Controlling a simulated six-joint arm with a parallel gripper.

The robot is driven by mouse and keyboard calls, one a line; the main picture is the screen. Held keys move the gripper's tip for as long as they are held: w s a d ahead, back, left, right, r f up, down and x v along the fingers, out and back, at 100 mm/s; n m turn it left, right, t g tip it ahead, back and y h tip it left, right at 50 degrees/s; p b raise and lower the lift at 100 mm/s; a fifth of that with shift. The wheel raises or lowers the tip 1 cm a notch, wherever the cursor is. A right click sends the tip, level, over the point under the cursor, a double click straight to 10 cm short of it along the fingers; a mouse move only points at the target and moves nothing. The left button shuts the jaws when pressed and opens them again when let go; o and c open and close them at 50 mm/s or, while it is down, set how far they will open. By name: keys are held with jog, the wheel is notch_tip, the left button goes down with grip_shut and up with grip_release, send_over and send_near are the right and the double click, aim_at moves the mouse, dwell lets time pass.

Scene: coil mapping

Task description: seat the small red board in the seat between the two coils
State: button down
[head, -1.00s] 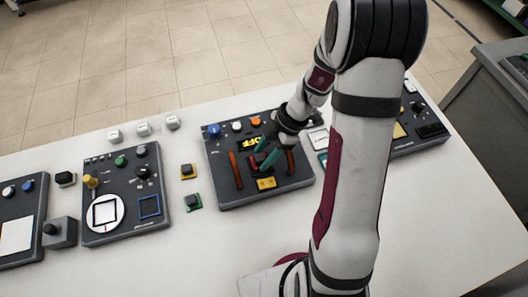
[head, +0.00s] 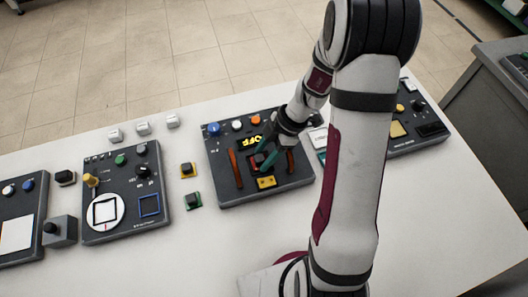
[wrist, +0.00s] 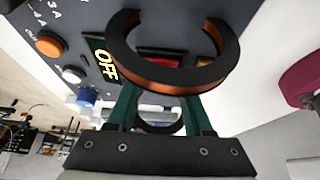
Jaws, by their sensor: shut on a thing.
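The two coils are orange-and-black rings standing on a dark panel (head: 225,197) in the head view, the left coil (head: 235,168) and the right coil (head: 291,161). My gripper (head: 263,162) reaches down between them, its teal fingers shut on the small red board (head: 256,161), low over the panel. In the wrist view one coil ring (wrist: 172,80) stands in front of the fingers and hides part of them. The red board (wrist: 160,52) shows through the ring. The seat is mostly hidden, so I cannot tell whether the board touches it.
The panel also has a lit OFF display (head: 252,143), a yellow block (head: 266,183) at its front, and blue, white and orange knobs along its back. Other panels stand left and right. Small boards with black parts (head: 188,170) lie left of it. The table front is clear.

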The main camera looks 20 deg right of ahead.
grip_release()
jog(key=shift+r, duration=3.55)
jog(key=s+a+r+m+h, duration=0.1)
jog(key=s+a+r+m, duration=0.1)
jog(key=s+r+m, duration=0.3)
jog(key=s+a+r+m+h, duration=0.2)
jog(key=s+r+m, duration=0.3)
jog(key=s+m, duration=0.9)
jog(key=m, duration=0.4)
jog(key=shift+s+a+m, duration=0.15)
jog(key=shift+a+m, duration=0.15)
